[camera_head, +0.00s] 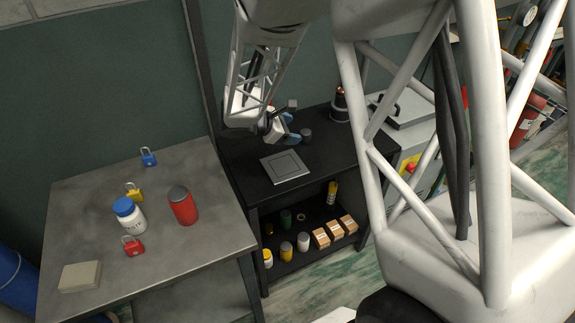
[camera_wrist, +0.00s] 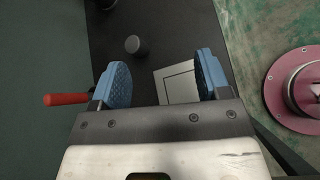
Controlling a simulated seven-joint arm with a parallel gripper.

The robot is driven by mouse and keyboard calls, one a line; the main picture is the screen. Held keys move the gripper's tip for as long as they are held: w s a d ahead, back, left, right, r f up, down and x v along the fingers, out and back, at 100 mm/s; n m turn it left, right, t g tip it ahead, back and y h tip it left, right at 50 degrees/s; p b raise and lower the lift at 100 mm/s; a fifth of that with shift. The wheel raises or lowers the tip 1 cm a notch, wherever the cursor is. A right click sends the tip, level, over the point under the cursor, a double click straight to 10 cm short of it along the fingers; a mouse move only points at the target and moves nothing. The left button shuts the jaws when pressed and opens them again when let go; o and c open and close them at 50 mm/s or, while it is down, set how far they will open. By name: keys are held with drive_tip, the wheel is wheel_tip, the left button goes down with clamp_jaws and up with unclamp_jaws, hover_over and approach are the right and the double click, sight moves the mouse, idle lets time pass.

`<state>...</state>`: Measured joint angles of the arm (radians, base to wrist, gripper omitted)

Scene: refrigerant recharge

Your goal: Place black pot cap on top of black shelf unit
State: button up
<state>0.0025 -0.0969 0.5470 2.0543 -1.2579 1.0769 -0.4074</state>
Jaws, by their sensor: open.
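The black shelf unit (camera_head: 238,153) stands right of the grey table, with a dark flat top and a stocked lower shelf. A small dark cylinder (camera_head: 306,135), which looks like the black pot cap, stands upright on its top; it also shows in the wrist view (camera_wrist: 133,45). My gripper (camera_head: 286,130) is low over the shelf top, just left of the cap. Its blue fingers (camera_wrist: 163,78) are spread apart in the wrist view with nothing held between them. The cap appears beyond the fingertips, apart from them.
A grey square plate (camera_head: 285,167) lies on the shelf top near its front edge. A dark canister (camera_head: 340,106) stands at the back right. Boxes (camera_head: 335,232) and small bottles fill the lower shelf. The table (camera_head: 200,245) holds padlocks, a red can (camera_head: 182,207) and a white bottle (camera_head: 129,217).

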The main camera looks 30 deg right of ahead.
drive_tip(key=s+a+r+m+y, duration=0.3)
drive_tip(key=s+a+r+m, duration=0.2)
drive_tip(key=s, duration=0.4)
drive_tip(key=s+a+r+m+t+y, duration=0.1)
drive_tip(key=s+a+r+m+y, duration=0.3)
drive_tip(key=s, duration=0.6)
drive_tip(key=s+a+r+m+y, duration=0.4)
drive_tip(key=s+a+r+m, duration=0.1)
drive_tip(key=s, duration=0.4)
wheel_tip(320, 180, up, 2)
drive_tip(key=shift+s+a+r+m+t, duration=0.2)
drive_tip(key=shift+s+a+m+t, duration=0.15)
drive_tip(key=shift+m, duration=0.25)
